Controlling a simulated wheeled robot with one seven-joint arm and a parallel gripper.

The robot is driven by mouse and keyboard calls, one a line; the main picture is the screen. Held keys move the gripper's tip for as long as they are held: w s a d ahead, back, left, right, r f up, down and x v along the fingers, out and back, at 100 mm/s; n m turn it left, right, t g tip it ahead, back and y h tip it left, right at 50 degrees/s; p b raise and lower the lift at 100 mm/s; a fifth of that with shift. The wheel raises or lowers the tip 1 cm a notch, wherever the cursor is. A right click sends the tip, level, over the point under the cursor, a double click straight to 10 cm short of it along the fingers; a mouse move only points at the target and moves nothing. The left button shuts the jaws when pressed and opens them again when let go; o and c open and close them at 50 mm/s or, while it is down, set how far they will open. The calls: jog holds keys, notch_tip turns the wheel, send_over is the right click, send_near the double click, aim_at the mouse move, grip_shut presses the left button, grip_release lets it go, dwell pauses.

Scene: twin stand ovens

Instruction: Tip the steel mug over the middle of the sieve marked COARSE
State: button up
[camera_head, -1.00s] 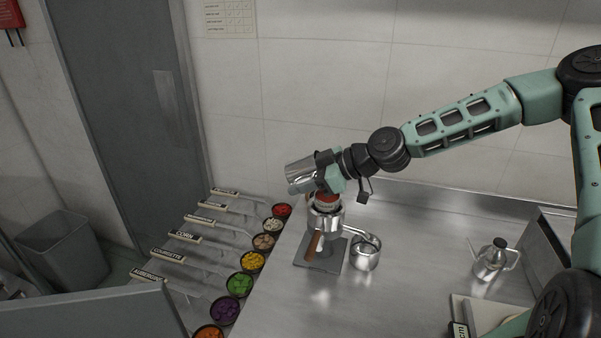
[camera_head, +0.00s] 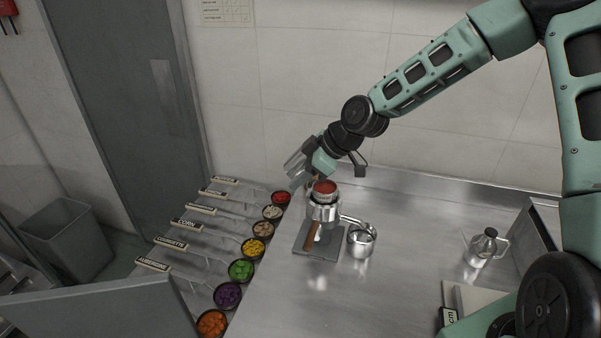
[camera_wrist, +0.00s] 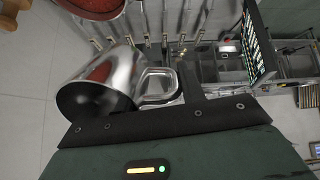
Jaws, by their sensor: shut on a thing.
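My gripper (camera_head: 318,162) is shut on the steel mug (camera_head: 298,168), which is tilted in the air up and left of a small round vessel with red contents (camera_head: 325,187). In the wrist view the mug (camera_wrist: 100,80) lies on its side, its dark mouth toward the lower left and its handle (camera_wrist: 158,86) at my gripper. The red-filled vessel sits on a steel holder (camera_head: 323,210) with a brown handle, on a dark square base. No COARSE marking is readable, so I cannot tell whether this is that sieve. The inside of the mug is too dark to read.
A small steel pot (camera_head: 361,241) stands close right of the stand. Several bowls of coloured food, such as a green one (camera_head: 241,270), line the counter's left edge. A steel jug (camera_head: 485,248) stands at the right. The middle counter (camera_head: 400,285) is clear.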

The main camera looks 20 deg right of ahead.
aim_at(297, 153)
jog(key=shift+w+a+n+g+h, duration=0.1)
jog(key=shift+a+n+g+h, duration=0.4)
jog(key=shift+n+g+h, duration=0.15)
jog(key=shift+a+n+g+h, duration=0.1)
jog(key=shift+n+g+h, duration=0.35)
jog(key=shift+w+r+n+g+h+p, duration=0.1)
jog(key=shift+r+n+g+h+p, duration=0.2)
jog(key=shift+r+n+h, duration=0.15)
jog(key=r+h, duration=0.1)
jog(key=r+n+g+h, duration=0.1)
jog(key=r+h, duration=0.1)
jog(key=shift+w+d, duration=0.15)
jog(key=shift+d, duration=0.05)
jog(key=shift+d+r+n+h, duration=0.15)
jog(key=shift+r+n+h, duration=0.15)
jog(key=shift+r, duration=0.3)
